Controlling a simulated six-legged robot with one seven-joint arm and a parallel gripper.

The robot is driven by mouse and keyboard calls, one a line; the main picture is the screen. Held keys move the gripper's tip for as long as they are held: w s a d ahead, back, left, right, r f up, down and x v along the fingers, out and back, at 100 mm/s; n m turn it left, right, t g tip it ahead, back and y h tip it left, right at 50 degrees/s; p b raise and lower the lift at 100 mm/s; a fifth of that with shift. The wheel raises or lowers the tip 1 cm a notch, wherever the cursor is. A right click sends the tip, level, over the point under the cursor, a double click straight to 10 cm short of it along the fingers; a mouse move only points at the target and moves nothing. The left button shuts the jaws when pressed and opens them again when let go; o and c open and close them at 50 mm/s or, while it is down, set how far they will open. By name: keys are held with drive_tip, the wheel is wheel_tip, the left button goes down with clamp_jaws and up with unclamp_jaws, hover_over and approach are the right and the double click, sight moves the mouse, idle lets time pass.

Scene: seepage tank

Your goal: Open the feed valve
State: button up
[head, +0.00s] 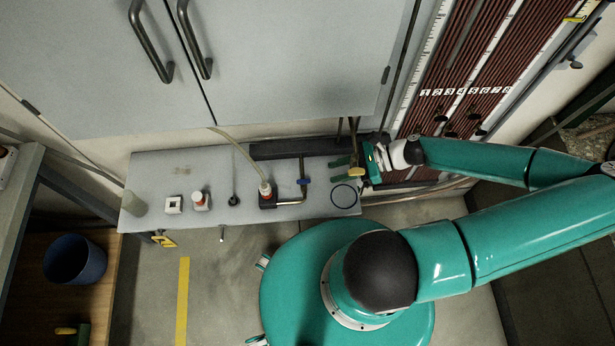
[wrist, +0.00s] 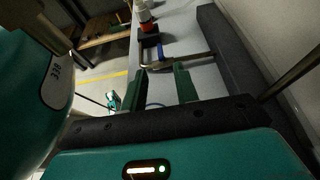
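A small valve with a blue handle (head: 303,182) sits on a brass-coloured pipe (head: 292,203) on the grey bench. In the wrist view the blue handle (wrist: 160,52) shows just beyond my fingertips. My gripper (head: 340,169) is to the right of the valve, its green fingers pointing left at it. In the wrist view my gripper (wrist: 160,85) has its two fingers well apart with nothing between them. The fingers and the handle appear apart. I cannot tell which way the handle is turned.
The bench (head: 330,206) also holds a red-and-white bottle with a hose (head: 265,188), another bottle (head: 200,200), a white square piece (head: 173,205) and a black ring (head: 344,195). A grey cabinet (head: 290,60) stands behind. A ruled tube board (head: 460,90) is at right.

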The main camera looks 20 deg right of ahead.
sight(304, 180)
drive_tip(key=x, duration=0.8)
drive_tip(key=shift+a+f, duration=0.1)
drive_tip(key=shift+a, duration=0.25)
drive_tip(key=shift+w, duration=0.1)
clamp_jaws()
